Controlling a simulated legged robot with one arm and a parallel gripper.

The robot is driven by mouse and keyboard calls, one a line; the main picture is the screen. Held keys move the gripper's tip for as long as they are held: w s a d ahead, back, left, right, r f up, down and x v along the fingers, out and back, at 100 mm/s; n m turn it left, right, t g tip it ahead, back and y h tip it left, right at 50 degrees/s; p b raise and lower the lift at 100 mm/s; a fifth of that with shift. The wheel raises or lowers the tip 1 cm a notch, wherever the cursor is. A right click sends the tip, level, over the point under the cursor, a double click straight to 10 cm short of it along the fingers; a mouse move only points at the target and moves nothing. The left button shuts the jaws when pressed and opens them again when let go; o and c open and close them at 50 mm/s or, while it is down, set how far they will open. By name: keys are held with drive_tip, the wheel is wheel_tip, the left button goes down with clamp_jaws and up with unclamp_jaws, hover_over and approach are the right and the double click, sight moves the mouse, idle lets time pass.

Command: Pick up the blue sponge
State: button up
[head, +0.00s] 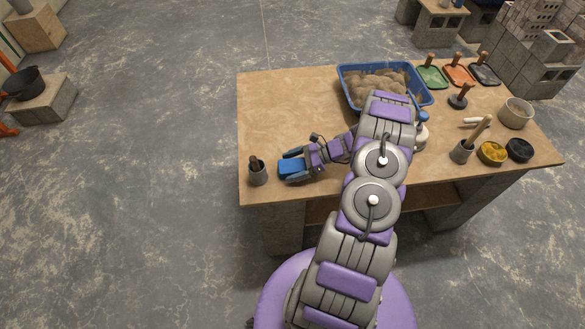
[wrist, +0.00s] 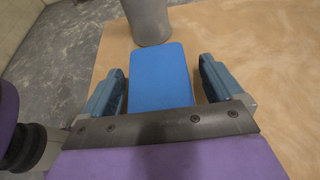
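The blue sponge (head: 291,168) lies on the wooden table near its front left edge. In the wrist view the sponge (wrist: 160,78) is a flat blue block between the two fingers. My gripper (head: 288,166) is low over the table and reaches left around the sponge. In the wrist view my gripper (wrist: 162,72) is open, with one finger on each side and a narrow gap showing at each side. The near end of the sponge is hidden behind the gripper's palm.
A blue tub (head: 345,88) of mortar stands at the back. Trowels, pots and cups fill the table's right side. The back left is clear.

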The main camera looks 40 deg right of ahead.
drive_tip(key=c, duration=1)
